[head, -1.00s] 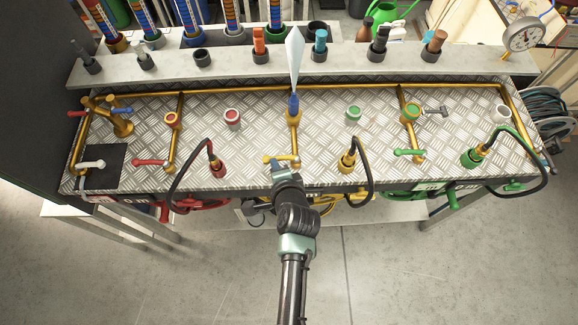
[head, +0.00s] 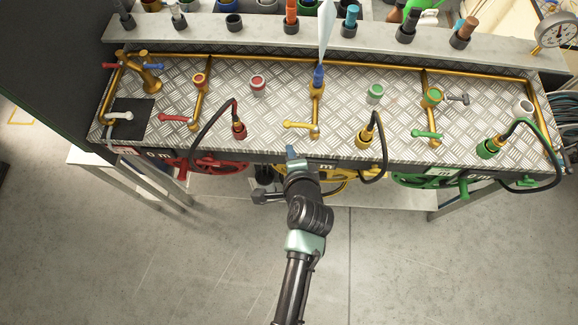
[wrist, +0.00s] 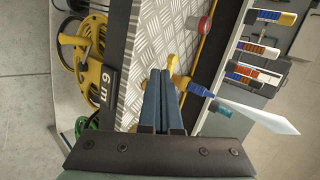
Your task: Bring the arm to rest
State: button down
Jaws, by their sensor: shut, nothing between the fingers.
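My gripper (head: 290,154) is in front of the bench's front edge, near the middle, below the yellow-handled tap (head: 300,125) in the head view. In the wrist view my gripper (wrist: 160,82) shows its two blue-grey fingers side by side and shut, with nothing between them. The diamond-plate bench top (head: 270,120) lies beyond the fingertips. My arm reaches up from the bottom of the head view, over the grey floor.
Red (head: 220,165) and green (head: 445,182) hose reels hang under the front edge; a yellow reel (wrist: 92,52) shows in the wrist view. Black hoses arch over the edge. A blue nozzle (head: 318,76) stands mid-bench. The floor (head: 420,270) in front is clear.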

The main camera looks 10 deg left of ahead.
jog(key=shift+a+b+v, duration=0.15)
jog(key=shift+a+v, duration=0.1)
jog(key=shift+v, duration=1.1)
jog(key=shift+a+b+v, duration=0.15)
jog(key=shift+a+v, duration=0.05)
jog(key=shift+v, duration=1.15)
jog(key=shift+s+r, duration=0.1)
jog(key=shift+s, duration=0.1)
